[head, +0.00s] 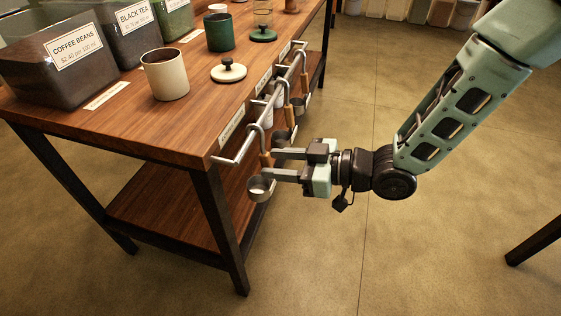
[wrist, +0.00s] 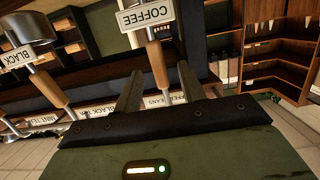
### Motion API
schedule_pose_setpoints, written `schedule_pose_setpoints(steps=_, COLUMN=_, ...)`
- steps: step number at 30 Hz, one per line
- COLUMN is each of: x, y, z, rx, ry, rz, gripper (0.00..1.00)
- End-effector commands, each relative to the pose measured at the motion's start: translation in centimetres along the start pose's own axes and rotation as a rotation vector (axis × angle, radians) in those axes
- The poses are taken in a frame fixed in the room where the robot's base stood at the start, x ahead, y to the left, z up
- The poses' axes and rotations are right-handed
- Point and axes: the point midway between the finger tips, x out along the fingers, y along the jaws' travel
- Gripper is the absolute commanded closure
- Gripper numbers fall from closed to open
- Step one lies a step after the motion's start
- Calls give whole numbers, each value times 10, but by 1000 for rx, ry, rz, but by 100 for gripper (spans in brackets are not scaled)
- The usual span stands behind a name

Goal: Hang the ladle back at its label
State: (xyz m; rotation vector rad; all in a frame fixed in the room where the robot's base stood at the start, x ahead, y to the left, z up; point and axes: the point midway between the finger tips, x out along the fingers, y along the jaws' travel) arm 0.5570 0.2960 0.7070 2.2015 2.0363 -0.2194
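The coffee ladle has a wooden handle (head: 265,160), a steel hook and a metal cup (head: 261,188). It hangs upright at the near end of the rail (head: 245,146), its hook appearing to be over the bar. A white tag reading COFFEE (wrist: 146,14) is on it in the wrist view. My gripper (head: 267,163) is at the handle, with one finger on each side. In the wrist view its fingers (wrist: 159,72) stand apart, with gaps beside the handle (wrist: 157,65). The coffee beans label (head: 231,126) is on the table edge above this stretch of rail.
The wooden table (head: 195,125) holds labelled bins (head: 58,60), a cream cup (head: 165,74), a lid (head: 228,71) and a green canister (head: 219,32). The floor right of the table is clear.

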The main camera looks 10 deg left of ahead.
Motion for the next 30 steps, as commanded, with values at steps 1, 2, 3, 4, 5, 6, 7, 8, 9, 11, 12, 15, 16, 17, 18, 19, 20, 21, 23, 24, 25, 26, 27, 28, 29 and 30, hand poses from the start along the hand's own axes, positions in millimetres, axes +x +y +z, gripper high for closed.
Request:
schedule_pose_setpoints(steps=1, x=0, y=0, z=0, rx=0, ry=0, rz=0, gripper=60)
schedule_pose_setpoints(steps=2, x=0, y=0, z=0, rx=0, ry=-1, rz=0, gripper=60)
schedule_pose_setpoints(steps=3, x=0, y=0, z=0, rx=0, ry=-1, rz=0, gripper=60)
schedule_pose_setpoints(steps=4, x=0, y=0, z=0, rx=0, ry=-1, rz=0, gripper=60)
schedule_pose_setpoints(steps=5, x=0, y=0, z=0, rx=0, ry=-1, rz=0, gripper=60)
schedule_pose_setpoints(steps=6, x=0, y=0, z=0, rx=0, ry=-1, rz=0, gripper=60)
schedule_pose_setpoints(steps=7, x=0, y=0, z=0, rx=0, ry=-1, rz=0, gripper=60)
schedule_pose_setpoints(steps=8, x=0, y=0, z=0, rx=0, ry=-1, rz=0, gripper=60)
schedule_pose_setpoints(steps=9, x=-1, y=0, z=0, rx=0, ry=-1, rz=0, gripper=60)
schedule_pose_setpoints(steps=11, x=-5, y=1, z=0, rx=0, ry=-1, rz=1, gripper=60)
schedule_pose_setpoints(steps=12, x=-8, y=1, z=0, rx=0, ry=-1, rz=2, gripper=60)
schedule_pose_setpoints(steps=15, x=-23, y=1, z=-1, rx=2, ry=-1, rz=3, gripper=60)
schedule_pose_setpoints(steps=16, x=-29, y=1, z=-1, rx=2, ry=-1, rz=4, gripper=60)
schedule_pose_setpoints(steps=17, x=-36, y=1, z=-1, rx=2, ry=-2, rz=4, gripper=60)
schedule_pose_setpoints(steps=18, x=-45, y=2, z=-1, rx=1, ry=-2, rz=5, gripper=60)
schedule_pose_setpoints(steps=19, x=-52, y=2, z=-1, rx=1, ry=-2, rz=6, gripper=60)
schedule_pose_setpoints(steps=20, x=-59, y=2, z=-1, rx=1, ry=-2, rz=5, gripper=60)
schedule_pose_setpoints(steps=21, x=-69, y=2, z=-1, rx=1, ry=-2, rz=6, gripper=60)
schedule_pose_setpoints(steps=23, x=-83, y=2, z=-1, rx=2, ry=-2, rz=6, gripper=60)
schedule_pose_setpoints(steps=24, x=-93, y=1, z=-2, rx=2, ry=-1, rz=5, gripper=60)
schedule_pose_setpoints(steps=25, x=-100, y=2, z=-1, rx=2, ry=-1, rz=6, gripper=60)
schedule_pose_setpoints(steps=26, x=-107, y=2, z=-1, rx=1, ry=-2, rz=6, gripper=60)
schedule_pose_setpoints(steps=27, x=-116, y=1, z=-1, rx=2, ry=-2, rz=5, gripper=60)
schedule_pose_setpoints(steps=28, x=-123, y=1, z=-2, rx=3, ry=-1, rz=6, gripper=60)
schedule_pose_setpoints(steps=29, x=-129, y=1, z=-1, rx=1, ry=0, rz=5, gripper=60)
schedule_pose_setpoints(steps=30, x=-137, y=2, z=-1, rx=1, ry=-1, rz=6, gripper=60)
